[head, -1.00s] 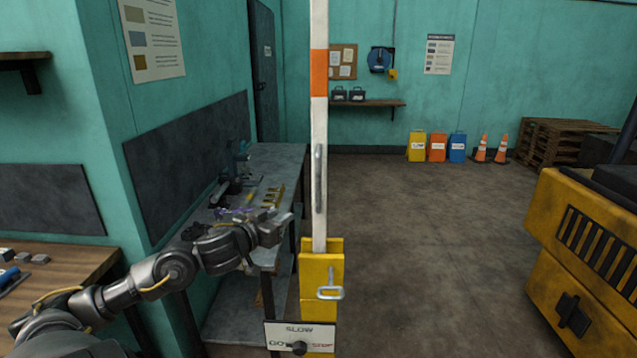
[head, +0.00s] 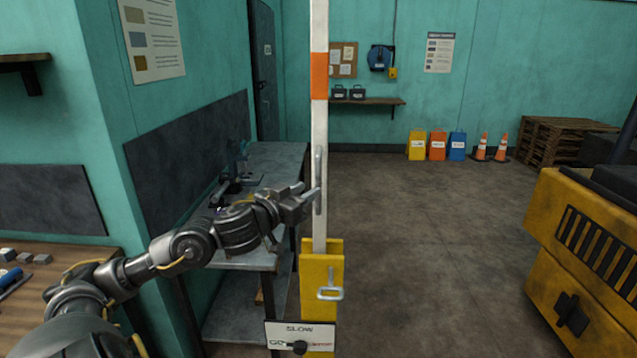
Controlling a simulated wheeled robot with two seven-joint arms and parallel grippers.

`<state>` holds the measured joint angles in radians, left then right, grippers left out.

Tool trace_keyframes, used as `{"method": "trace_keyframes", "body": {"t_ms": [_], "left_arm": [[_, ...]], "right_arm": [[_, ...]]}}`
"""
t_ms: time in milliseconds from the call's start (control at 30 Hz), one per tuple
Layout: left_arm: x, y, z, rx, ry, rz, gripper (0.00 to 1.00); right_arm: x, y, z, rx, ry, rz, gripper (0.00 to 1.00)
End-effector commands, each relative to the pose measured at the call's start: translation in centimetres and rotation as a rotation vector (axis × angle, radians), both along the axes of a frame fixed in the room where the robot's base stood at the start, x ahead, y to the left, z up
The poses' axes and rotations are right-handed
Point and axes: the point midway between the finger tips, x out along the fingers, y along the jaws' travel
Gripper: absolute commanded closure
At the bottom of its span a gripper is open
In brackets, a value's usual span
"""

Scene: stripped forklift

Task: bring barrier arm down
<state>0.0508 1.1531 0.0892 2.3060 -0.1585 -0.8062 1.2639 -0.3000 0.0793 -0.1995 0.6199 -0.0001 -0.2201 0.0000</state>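The barrier arm (head: 319,120) is a white bar with an orange band. It stands upright in a yellow post (head: 312,270). A grey metal handle (head: 318,165) runs along its front side. A metal pin with a loop handle (head: 330,293) sits on the post. My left gripper (head: 312,196) is at the lower part of the handle, its fingers pointing right. The fingers look apart; whether they touch the handle or stand around it I cannot tell. My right gripper is not in view.
A sign panel with a dark knob (head: 299,347) is on the post's front. A grey workbench (head: 275,160) with tools stands behind my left arm. The yellow forklift (head: 590,250) is at the right. Open floor (head: 430,240) lies between the post and the forklift.

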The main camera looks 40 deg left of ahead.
Motion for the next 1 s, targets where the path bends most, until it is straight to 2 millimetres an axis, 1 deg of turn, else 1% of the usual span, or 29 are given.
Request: {"method": "trace_keyframes", "body": {"t_ms": [33,200,300,400,567,800,867,1000], "left_arm": [[0.7,0.0,0.3,-0.003,-0.004,0.0,0.68],[3.0,0.2,0.3,-0.003,-0.002,0.0,0.68],[4.2,0.3,0.2,-0.003,-0.001,0.002,0.68],[5.1,0.4,0.2,-0.001,-0.001,0.002,0.68],[5.6,0.3,0.0,0.001,0.0,0.0,0.68],[5.7,0.3,0.0,0.002,0.0,0.0,0.68],[5.7,0.3,0.0,0.002,0.0,0.0,0.74],[5.7,0.3,0.0,0.002,0.0,0.0,0.93]], "right_arm": [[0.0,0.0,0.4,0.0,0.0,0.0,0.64],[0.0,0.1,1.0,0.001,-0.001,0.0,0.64],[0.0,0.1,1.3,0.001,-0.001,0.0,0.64],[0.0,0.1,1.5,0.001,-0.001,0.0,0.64],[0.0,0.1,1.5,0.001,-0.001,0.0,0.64],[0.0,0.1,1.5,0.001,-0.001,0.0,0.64],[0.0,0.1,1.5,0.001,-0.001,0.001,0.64],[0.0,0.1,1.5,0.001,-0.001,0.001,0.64]]}}
